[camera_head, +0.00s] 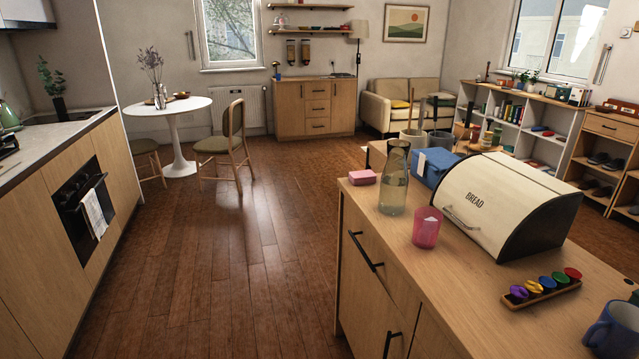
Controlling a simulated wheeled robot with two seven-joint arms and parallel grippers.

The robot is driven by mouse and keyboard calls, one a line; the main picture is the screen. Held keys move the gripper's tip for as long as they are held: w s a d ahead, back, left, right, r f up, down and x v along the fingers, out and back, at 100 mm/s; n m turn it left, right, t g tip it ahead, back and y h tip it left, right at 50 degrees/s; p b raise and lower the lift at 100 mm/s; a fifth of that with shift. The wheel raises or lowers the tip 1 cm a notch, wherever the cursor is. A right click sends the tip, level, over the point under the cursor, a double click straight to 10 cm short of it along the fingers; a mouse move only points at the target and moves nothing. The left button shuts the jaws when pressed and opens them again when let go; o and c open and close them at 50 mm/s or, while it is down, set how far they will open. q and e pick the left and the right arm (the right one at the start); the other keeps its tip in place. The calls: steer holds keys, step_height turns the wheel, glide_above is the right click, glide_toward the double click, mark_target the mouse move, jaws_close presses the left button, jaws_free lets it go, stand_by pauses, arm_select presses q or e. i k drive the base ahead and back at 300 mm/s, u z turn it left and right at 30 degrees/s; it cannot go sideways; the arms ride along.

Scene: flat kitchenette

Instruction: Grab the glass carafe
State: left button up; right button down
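A tall, clear, slightly greenish glass carafe (394,178) stands upright on the wooden counter (460,300), near its left edge. It narrows towards the top and seems partly filled. A pink glass tumbler (427,228) stands just in front of it to the right. A small pink box (362,177) lies to its left, and a blue box (433,166) sits behind it to the right. Neither of my grippers shows in this view, and nothing of mine touches the carafe.
A large bread box (502,202) fills the counter right of the tumbler. A wooden tray with several coloured pieces (545,287) and a blue mug (613,328) are nearer. The wooden floor (235,270) left of the counter is open, up to the oven counter (84,200).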

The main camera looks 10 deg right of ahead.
mark_target(394, 182)
steer(key=u, duration=0.2)
steer(key=i, duration=1.65)
steer(key=z, duration=2.85)
